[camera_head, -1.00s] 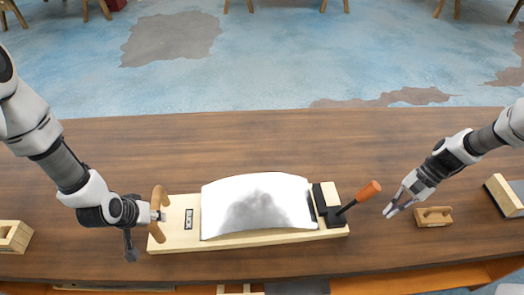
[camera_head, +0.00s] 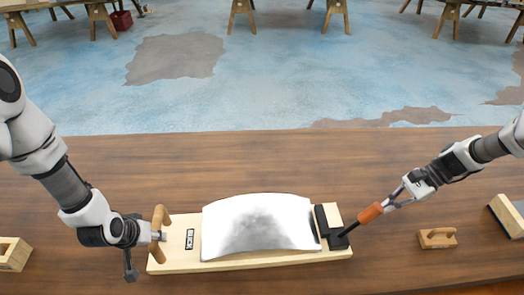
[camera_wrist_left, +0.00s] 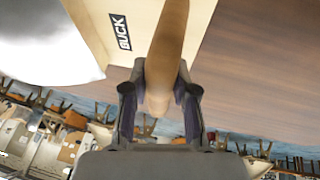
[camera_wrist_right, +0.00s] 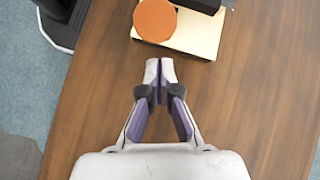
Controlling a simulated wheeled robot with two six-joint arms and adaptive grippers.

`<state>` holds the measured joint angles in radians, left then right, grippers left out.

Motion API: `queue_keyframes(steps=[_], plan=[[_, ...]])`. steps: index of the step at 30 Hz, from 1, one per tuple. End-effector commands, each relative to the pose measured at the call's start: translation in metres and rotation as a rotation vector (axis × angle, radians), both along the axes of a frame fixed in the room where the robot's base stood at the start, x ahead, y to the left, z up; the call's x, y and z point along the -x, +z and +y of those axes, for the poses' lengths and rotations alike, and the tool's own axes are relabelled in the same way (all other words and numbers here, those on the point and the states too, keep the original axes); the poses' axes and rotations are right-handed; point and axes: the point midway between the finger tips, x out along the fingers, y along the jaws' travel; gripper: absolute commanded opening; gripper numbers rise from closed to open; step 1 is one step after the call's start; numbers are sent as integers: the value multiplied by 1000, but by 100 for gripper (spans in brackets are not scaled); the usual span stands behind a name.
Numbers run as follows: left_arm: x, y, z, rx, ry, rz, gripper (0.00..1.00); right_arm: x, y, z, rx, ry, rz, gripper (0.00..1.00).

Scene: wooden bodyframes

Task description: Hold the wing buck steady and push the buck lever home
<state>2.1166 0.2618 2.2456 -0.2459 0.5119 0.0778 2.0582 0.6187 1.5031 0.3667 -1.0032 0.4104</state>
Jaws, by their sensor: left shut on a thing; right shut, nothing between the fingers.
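The wing buck is a pale wooden board (camera_head: 180,258) marked BUCK, carrying a curved silvery panel (camera_head: 258,222), on the brown table. A wooden handle (camera_head: 158,228) stands at its left end. My left gripper (camera_head: 155,236) is shut on this handle; the left wrist view shows the fingers (camera_wrist_left: 160,98) either side of it. At the right end, the buck lever has an orange grip (camera_head: 370,212) on a dark rod, tilted up to the right from a black block (camera_head: 329,226). My right gripper (camera_head: 388,205) is shut and empty beside the grip's outer end (camera_wrist_right: 155,20); contact is unclear.
A wooden box-like piece (camera_head: 14,254) lies at the far left. The table behind the buck is clear.

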Motion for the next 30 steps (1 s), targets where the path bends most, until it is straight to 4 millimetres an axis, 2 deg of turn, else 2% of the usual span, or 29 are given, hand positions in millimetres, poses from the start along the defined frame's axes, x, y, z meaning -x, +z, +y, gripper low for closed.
queue_keyframes(steps=[5,19,30], plan=[[-1,0,0,0,0,-2,0,6,7,13,0,1,1,0],[-1,0,0,0,1,-3,0,6,9,15,10,2,0,0],[-1,1,0,0,1,-3,0,8,22,33,129,7,-1,0]])
